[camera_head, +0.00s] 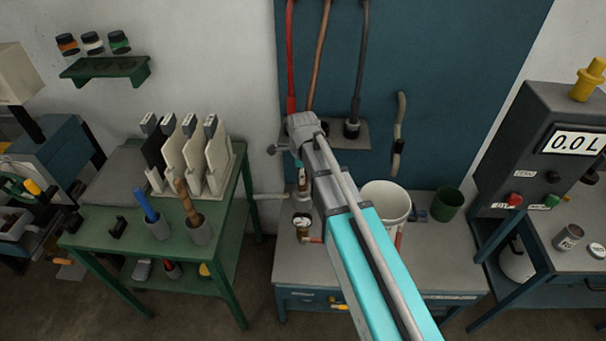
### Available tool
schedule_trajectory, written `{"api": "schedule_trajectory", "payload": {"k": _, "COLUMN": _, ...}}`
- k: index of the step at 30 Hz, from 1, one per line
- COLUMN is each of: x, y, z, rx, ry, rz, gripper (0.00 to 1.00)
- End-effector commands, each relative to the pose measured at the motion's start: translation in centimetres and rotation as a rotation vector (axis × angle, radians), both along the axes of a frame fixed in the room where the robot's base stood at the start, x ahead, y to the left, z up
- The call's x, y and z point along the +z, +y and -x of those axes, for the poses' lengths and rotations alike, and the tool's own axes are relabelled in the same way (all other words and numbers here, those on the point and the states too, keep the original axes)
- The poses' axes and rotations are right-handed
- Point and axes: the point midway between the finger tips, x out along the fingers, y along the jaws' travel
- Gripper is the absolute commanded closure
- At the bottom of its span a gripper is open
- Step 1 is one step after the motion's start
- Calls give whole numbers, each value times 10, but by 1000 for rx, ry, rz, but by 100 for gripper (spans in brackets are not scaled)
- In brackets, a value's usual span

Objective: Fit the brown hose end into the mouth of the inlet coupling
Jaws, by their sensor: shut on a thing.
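The brown hose (317,60) comes down the blue wall panel and passes behind my wrist, leaning left. Its lower end is hidden there. My gripper (302,165) points down below the wrist, mostly covered by my arm, and is shut on what appears to be the brown hose end. The jaws and their hold are too small to see clearly. A brass fitting with a round gauge (303,226) stands on the grey bench below the gripper; it may belong to the inlet coupling, whose mouth I cannot make out.
A red hose (291,60) and a dark grey hose (361,70) hang either side of the brown one. A white bucket (387,203) and green cup (448,204) stand right on the bench (365,262). A green table (130,235) is at left, a dark meter console (535,140) at right.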

Motion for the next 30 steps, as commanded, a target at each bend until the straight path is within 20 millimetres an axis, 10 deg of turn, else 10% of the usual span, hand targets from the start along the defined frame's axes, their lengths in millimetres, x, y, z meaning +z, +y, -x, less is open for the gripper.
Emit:
{"api": "schedule_trajectory", "payload": {"k": 17, "x": -11, "y": 0, "z": 0, "rx": 0, "ry": 0, "rz": 0, "gripper": 100}}
{"api": "schedule_trajectory", "payload": {"k": 18, "x": -10, "y": 0, "z": 0, "rx": 0, "ry": 0, "rz": 0, "gripper": 49}}
{"api": "schedule_trajectory", "payload": {"k": 24, "x": -10, "y": 0, "z": 0, "rx": 0, "ry": 0, "rz": 0, "gripper": 14}}
{"api": "schedule_trajectory", "payload": {"k": 30, "x": -10, "y": 0, "z": 0, "rx": 0, "ry": 0, "rz": 0, "gripper": 14}}
